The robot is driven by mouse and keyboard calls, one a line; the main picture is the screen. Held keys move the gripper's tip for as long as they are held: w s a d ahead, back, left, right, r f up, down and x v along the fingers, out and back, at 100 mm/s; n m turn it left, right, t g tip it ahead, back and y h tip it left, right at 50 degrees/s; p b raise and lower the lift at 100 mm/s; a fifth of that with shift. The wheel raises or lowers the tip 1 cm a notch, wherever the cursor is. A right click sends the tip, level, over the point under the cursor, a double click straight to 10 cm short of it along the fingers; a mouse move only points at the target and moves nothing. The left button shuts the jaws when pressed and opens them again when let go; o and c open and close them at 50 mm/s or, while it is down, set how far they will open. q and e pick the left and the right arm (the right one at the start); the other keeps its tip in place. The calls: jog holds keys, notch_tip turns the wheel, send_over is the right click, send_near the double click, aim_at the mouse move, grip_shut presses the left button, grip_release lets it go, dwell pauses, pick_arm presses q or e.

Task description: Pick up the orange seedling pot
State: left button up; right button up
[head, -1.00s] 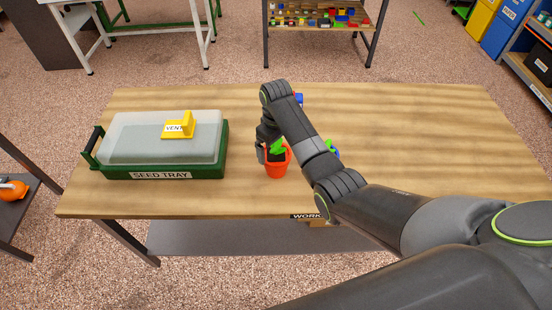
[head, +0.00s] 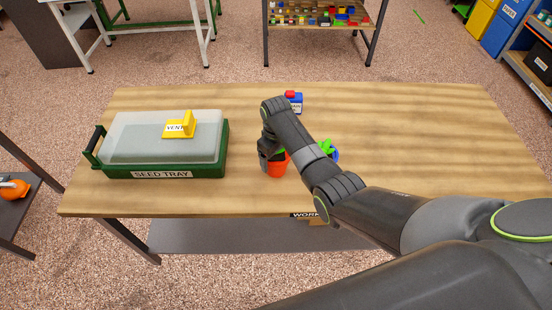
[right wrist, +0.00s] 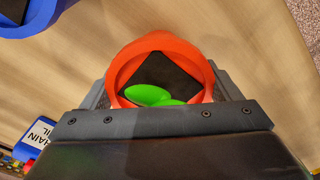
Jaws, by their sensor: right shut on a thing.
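The orange seedling pot (head: 277,169) stands on the wooden table, partly hidden behind my right gripper (head: 268,158) in the head view. In the right wrist view the orange pot (right wrist: 122,66) shows its round rim, dark soil and green leaves. My right gripper (right wrist: 166,95) is shut on the pot, with a finger on either side of it. Whether the pot is clear of the tabletop I cannot tell. My left gripper is not in view.
A blue pot with a green seedling (head: 329,150) stands just right of my right arm. A blue container with a red top (head: 294,102) is behind. The table's right side is clear.

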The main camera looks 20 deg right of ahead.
jog(key=shift+r, duration=0.1)
notch_tip(320, 180, up, 8)
jog(key=shift+w+f+b, duration=0.1)
jog(key=shift+b, duration=0.3)
jog(key=shift+r, duration=0.4)
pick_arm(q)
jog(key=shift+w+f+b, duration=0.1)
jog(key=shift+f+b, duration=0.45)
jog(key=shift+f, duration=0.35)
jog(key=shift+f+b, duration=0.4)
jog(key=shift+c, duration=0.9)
pick_arm(e)
jog(key=shift+f, duration=0.3)
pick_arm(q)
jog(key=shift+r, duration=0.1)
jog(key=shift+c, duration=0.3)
